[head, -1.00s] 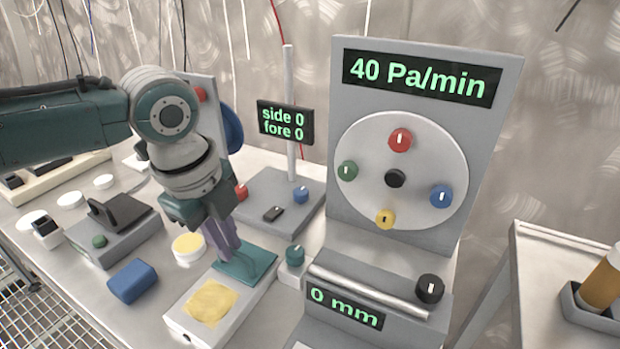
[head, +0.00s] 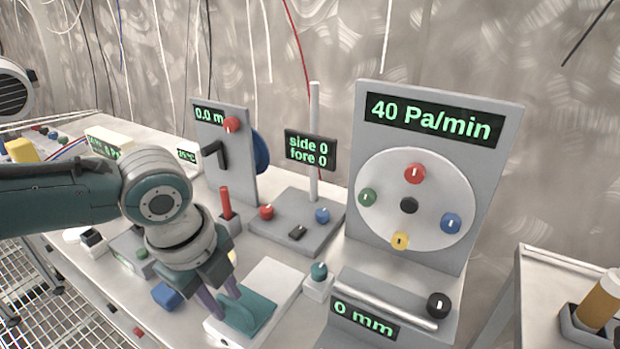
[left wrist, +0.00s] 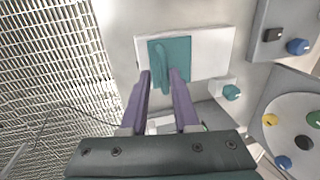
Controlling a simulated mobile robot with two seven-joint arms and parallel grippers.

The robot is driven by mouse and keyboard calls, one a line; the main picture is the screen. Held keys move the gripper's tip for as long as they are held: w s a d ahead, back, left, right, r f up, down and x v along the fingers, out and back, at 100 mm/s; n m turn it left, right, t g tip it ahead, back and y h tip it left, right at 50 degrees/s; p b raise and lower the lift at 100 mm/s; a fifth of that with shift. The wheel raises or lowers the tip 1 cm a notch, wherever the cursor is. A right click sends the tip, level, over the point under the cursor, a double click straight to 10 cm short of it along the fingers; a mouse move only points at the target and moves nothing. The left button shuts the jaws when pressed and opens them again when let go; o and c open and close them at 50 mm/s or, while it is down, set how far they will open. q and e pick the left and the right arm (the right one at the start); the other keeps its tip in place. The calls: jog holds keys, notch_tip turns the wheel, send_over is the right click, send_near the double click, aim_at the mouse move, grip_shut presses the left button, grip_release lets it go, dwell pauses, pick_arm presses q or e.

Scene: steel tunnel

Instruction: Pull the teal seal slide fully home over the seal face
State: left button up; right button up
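The teal slide (head: 249,315) lies on the near part of the white block (head: 273,278); the block's far part is bare white. In the left wrist view the slide (left wrist: 182,50) sits toward the left of the block (left wrist: 212,50), with a raised teal grip bar along it. No yellow seal face shows on the block now; the slide lies where it was. My left gripper (head: 219,296) is low over the slide, its purple fingers apart on either side of the bar. It also shows in the left wrist view (left wrist: 161,76). My right gripper is out of view.
A small teal knob (head: 318,271) stands right of the block, before the panel with the "0 mm" display (head: 364,318). A blue block (head: 166,295) lies left of the gripper. A red-handled post (head: 226,203) stands behind.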

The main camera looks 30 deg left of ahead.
pick_arm(q)
jog(key=shift+o, duration=0.8)
jog(key=shift+r, duration=0.1)
jog(key=shift+r, duration=0.25)
notch_tip(320, 180, up, 9)
jog(key=s+p, duration=0.1)
jog(key=p, duration=0.1)
jog(key=shift+s, duration=0.4)
